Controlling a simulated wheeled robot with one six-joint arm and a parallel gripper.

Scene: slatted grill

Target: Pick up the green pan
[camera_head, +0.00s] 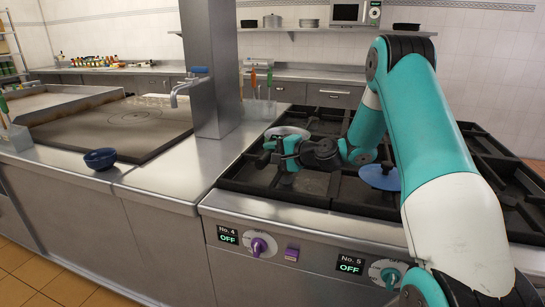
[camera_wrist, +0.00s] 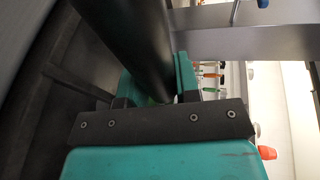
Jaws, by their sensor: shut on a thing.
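My gripper (camera_head: 277,152) is low over the front left of the stove (camera_head: 240,185), at the near side of a pale-rimmed round pan (camera_head: 290,131). In the wrist view, my gripper's two teal fingers (camera_wrist: 152,82) are closed around a thick dark handle (camera_wrist: 135,35), which runs up out of the picture. A small bit of green shows between the fingers there. The gripper and wrist hide part of the pan in the head view, so its green colour and whether it touches the grate cannot be told.
A blue round lid or pan (camera_head: 380,177) lies on the stove to the right, close to my arm. A dark blue bowl (camera_head: 100,158) stands on the left counter. A steel column (camera_head: 213,70) with a tap rises behind the counter, left of the stove.

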